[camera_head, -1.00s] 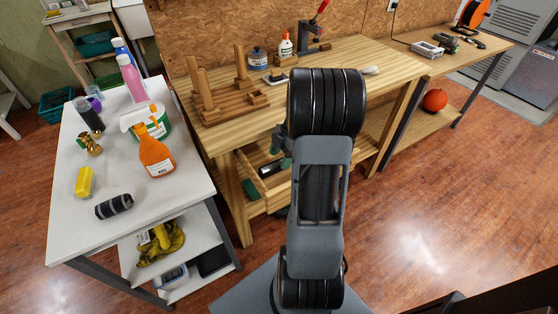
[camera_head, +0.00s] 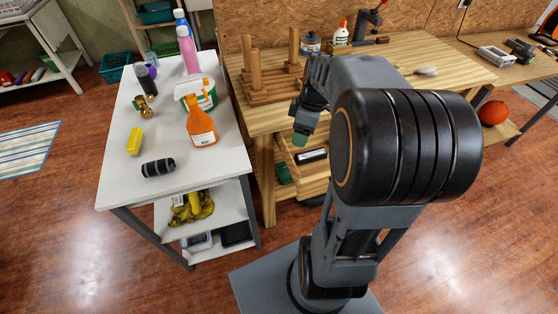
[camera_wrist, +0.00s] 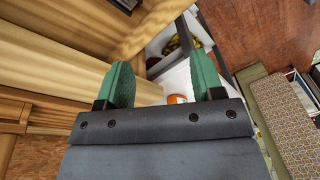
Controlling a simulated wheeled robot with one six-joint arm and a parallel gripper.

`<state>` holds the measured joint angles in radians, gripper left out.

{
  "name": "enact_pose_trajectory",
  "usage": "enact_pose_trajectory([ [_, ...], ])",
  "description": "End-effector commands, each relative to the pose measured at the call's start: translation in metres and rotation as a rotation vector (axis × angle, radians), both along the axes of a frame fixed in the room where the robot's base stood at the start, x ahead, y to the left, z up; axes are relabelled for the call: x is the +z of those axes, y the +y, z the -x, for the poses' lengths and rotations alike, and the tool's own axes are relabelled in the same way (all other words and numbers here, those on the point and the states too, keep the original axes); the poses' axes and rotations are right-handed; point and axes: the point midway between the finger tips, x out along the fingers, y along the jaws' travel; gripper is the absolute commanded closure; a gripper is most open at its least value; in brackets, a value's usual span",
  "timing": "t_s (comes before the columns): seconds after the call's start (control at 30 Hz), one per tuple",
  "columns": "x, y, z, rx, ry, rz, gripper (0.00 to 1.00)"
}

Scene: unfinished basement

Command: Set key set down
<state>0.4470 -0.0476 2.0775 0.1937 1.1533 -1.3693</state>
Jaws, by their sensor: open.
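I cannot make out a key set in either view. My gripper (camera_head: 300,128) is beside the front of the wooden workbench (camera_head: 440,88), at the drawer area, with its fingers toward the floor side. In the wrist view my gripper (camera_wrist: 163,80) has two green fingertips spread apart, with nothing held between them. An open drawer (camera_head: 298,165) below the bench top holds a dark, pale-labelled item (camera_head: 312,155). A small brass object (camera_head: 144,108) lies on the white cart top (camera_head: 118,178); it is too small to identify.
The cart also bears an orange spray bottle (camera_head: 201,125), a yellow block (camera_head: 134,141), a black roll (camera_head: 158,167) and a pink bottle (camera_head: 188,50). Wooden pegs (camera_head: 250,70) stand on the bench. An orange ball (camera_head: 493,112) sits on the lower shelf. Floor in front is clear.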

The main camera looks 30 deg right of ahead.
Motion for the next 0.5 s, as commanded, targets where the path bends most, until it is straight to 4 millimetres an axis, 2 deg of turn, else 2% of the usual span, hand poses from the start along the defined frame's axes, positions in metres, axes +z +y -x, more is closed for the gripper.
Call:
enact_pose_trajectory([
  [0.03,0.003,0.021,0.007,-0.082,-0.003,0.028,0.39],
  [0.2,0.004,0.07,0.031,-0.408,-0.035,0.078,0.39],
  [0.33,0.001,0.094,0.048,-0.604,-0.071,0.077,0.39],
  [0.5,-0.003,0.111,0.062,-0.772,-0.108,0.052,0.39],
])
